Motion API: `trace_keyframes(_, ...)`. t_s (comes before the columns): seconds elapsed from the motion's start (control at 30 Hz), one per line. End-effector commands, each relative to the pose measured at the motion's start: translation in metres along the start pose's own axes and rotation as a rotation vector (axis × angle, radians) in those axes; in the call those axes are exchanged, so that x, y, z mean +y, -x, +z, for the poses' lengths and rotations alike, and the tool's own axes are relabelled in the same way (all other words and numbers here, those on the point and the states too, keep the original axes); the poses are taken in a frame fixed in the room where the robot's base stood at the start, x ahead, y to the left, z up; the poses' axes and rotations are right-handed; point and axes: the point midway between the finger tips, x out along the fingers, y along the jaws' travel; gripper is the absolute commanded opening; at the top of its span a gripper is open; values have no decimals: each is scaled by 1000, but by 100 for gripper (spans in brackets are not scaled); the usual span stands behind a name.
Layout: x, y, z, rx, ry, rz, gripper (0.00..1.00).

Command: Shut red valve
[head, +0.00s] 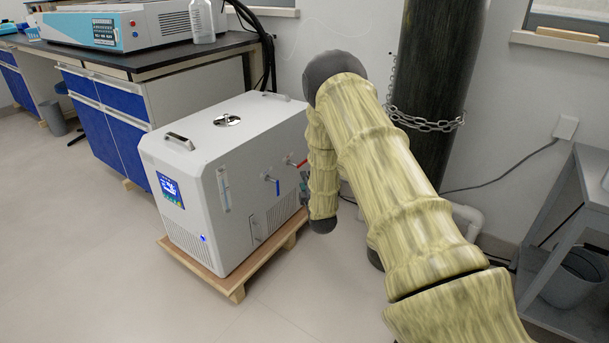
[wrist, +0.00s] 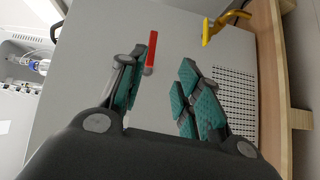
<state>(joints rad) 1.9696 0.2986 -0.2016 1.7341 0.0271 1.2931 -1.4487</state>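The red valve (head: 297,164) has a red lever on the side of a white box-shaped unit (head: 190,150). In the wrist view its red lever (wrist: 151,50) stands out from the white panel, close beside the left fingertip and toward the gap between the fingers. Whether they touch is unclear. My gripper (wrist: 163,75) is open, with its teal-padded fingers apart and nothing held between them. In the head view my arm mostly hides the gripper, just right of the red valve.
A blue valve lever (head: 272,183) sits left of the red one. A yellow lever (wrist: 218,27) is right of the red lever in the wrist view. The unit stands on a wooden pallet (head: 236,293). A chained dark cylinder (head: 434,80) stands behind my arm.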

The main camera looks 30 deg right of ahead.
Motion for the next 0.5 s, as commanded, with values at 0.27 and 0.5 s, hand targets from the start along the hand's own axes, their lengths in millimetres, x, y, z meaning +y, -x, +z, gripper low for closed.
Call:
trace_keyframes(0.27, 8, -20, 10, -10, 60, 65, 34)
trace_keyframes(0.5, 8, -47, 11, -10, 58, 67, 34)
